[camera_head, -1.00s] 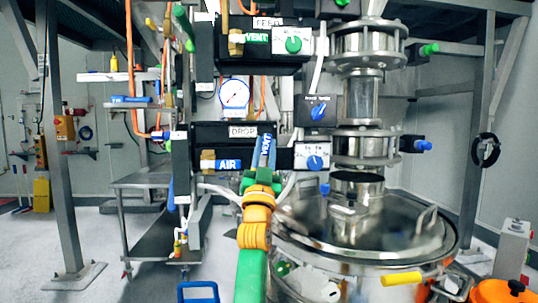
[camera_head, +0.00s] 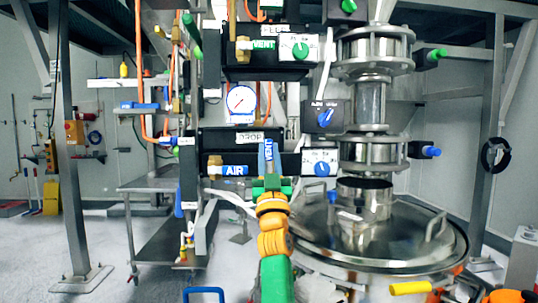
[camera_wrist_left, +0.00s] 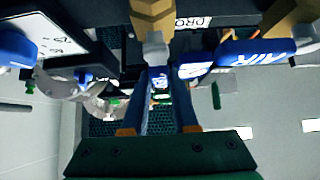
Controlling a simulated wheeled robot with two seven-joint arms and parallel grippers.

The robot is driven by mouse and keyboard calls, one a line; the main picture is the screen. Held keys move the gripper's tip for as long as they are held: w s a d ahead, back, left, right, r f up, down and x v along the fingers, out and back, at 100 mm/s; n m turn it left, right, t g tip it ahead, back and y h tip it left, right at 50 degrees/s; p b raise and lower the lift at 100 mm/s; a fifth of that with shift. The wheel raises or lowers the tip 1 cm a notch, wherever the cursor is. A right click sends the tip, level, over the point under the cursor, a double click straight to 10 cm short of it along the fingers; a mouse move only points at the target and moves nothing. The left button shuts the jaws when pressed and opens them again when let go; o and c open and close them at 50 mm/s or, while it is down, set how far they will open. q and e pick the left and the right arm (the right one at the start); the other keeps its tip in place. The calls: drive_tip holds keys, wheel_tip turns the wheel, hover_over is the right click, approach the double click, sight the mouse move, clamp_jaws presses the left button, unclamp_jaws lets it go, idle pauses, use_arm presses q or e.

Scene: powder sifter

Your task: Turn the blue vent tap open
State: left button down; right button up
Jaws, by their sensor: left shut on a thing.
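The blue vent tap (camera_head: 268,150) is a blue lever with white lettering, standing nearly upright in the head view at the right end of the black DROP block. My left gripper (camera_head: 270,182), on its green and orange arm, is shut on it from the front. In the left wrist view, the vent tap (camera_wrist_left: 159,82) shows narrowly between the two fingers, which cover much of it.
The blue AIR lever (camera_head: 235,170) is close to the left of my left gripper. A white dial plate with a blue knob (camera_head: 321,169) is close to its right. The steel vessel (camera_head: 390,240) stands at the lower right. A gauge (camera_head: 241,101) is above.

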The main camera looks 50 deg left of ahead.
use_arm(q)
drive_tip(key=c, duration=0.7)
unclamp_jaws()
drive_tip(key=shift+r, duration=0.1)
drive_tip(key=b+v, duration=0.3)
drive_tip(key=v, duration=0.4)
drive_tip(key=shift+b, duration=0.35)
